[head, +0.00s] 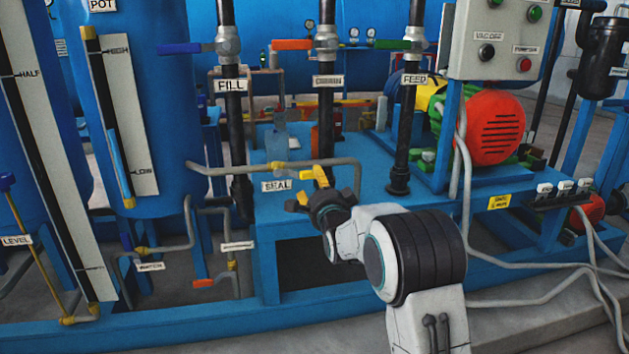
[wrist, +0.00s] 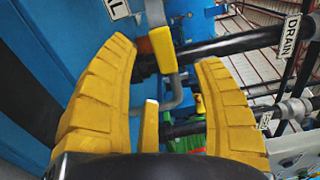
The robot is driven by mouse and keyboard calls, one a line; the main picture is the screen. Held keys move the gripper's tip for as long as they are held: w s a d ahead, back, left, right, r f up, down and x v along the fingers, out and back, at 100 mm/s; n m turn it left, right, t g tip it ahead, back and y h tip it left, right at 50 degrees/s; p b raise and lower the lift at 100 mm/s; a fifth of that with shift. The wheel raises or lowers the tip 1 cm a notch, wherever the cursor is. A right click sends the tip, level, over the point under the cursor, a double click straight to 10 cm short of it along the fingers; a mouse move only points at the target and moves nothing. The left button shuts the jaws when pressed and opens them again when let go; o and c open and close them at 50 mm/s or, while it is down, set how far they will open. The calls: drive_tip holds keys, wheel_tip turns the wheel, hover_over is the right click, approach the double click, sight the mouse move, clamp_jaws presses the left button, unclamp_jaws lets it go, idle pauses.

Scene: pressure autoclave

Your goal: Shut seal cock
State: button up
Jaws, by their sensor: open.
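The seal cock's yellow handle (head: 321,176) sits at the right end of a grey pipe, beside the white SEAL label (head: 275,186) in the head view. My gripper (head: 328,189) is at the handle, its yellow fingers spread apart. In the wrist view my open gripper (wrist: 166,54) has one finger on each side of a yellow block (wrist: 163,48), which looks like the handle. A narrow yellow piece (wrist: 150,125) shows lower between the fingers; I cannot tell what it belongs to. Contact between fingers and handle cannot be made out.
A blue frame (head: 380,275) runs below. A red motor (head: 490,127) and a control box (head: 505,40) stand at right.

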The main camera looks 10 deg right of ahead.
sight(313, 177)
drive_tip(key=shift+w+b, duration=0.45)
drive_tip(key=shift+w, duration=2.5)
clamp_jaws()
